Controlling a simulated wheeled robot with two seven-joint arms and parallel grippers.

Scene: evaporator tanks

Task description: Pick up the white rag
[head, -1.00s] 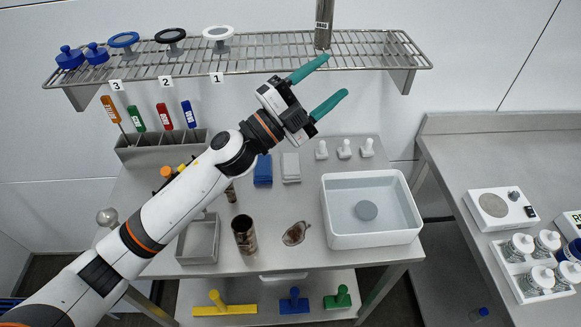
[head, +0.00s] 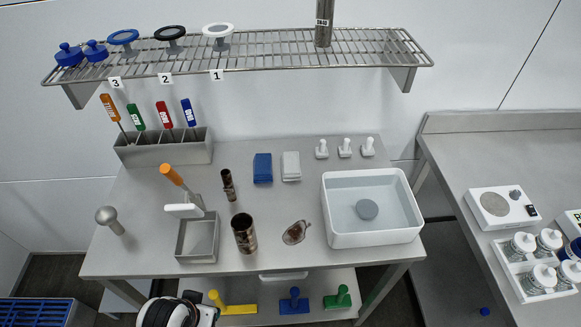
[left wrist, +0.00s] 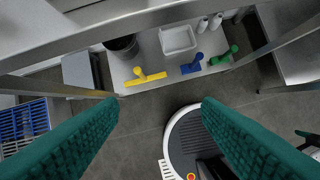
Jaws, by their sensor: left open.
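The white rag (head: 291,166) lies folded flat near the back of the steel table in the head view, right beside a folded blue rag (head: 263,168). Nothing covers it. In the left wrist view my left gripper (left wrist: 160,102) has its two green fingers wide apart with nothing between them. It hangs over the floor in front of the table, away from the rag, which I do not see in that view. In the head view only a part of my arm shows at the bottom edge. My right gripper is in neither view.
A white basin (head: 372,236) stands right of the rags, with small white stoppers (head: 344,150) behind. A wire shelf (head: 300,60) overhangs the back. Brown-stained cylinders (head: 244,235) and a metal tray (head: 183,250) stand in front. Yellow, blue and green tools (left wrist: 145,77) lie on the lower shelf.

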